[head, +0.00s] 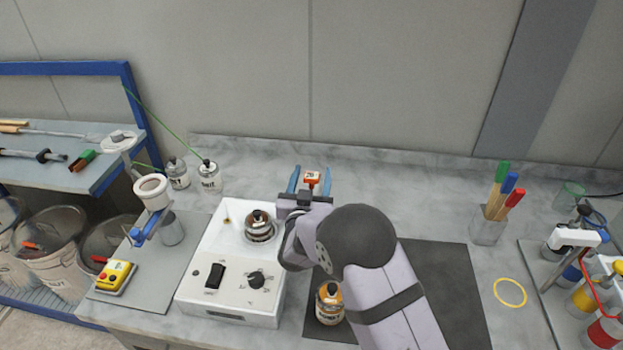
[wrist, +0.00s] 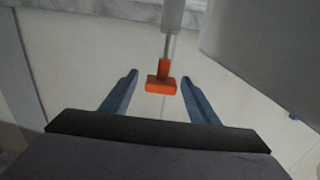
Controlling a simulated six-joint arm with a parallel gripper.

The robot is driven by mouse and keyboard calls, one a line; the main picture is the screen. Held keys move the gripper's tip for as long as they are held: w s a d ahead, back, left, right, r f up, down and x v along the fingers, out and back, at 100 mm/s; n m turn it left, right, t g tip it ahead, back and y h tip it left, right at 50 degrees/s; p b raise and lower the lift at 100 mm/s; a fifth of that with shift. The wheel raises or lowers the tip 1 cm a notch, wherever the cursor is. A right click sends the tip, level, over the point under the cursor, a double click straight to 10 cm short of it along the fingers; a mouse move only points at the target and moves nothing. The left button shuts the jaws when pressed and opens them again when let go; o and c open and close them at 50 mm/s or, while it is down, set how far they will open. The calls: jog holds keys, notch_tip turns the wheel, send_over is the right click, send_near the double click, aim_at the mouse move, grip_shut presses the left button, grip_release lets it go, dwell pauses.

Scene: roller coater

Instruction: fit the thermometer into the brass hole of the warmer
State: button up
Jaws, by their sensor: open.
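The thermometer shows its orange head (head: 312,177) between the blue fingers of my gripper (head: 311,171), behind the warmer. In the wrist view the orange head (wrist: 161,84) sits between the open fingertips of my gripper (wrist: 162,76), with gaps on both sides. Its thin stem runs into a wider pale tube (wrist: 172,14); what that tube belongs to is unclear. The white warmer (head: 205,303) stands left of my arm, with a bottle (head: 259,226) in its round well. A small brass hole (head: 227,220) shows in its top, left of the bottle.
A second amber bottle (head: 329,302) stands on the dark mat (head: 450,290), close beside my arm. A pen cup (head: 487,228) and a yellow ring (head: 509,292) are at right. The bench behind my gripper is clear.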

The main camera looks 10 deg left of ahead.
jog(key=shift+w+p, duration=0.65)
jog(key=shift+w, duration=1.2)
jog(key=c, duration=1.1)
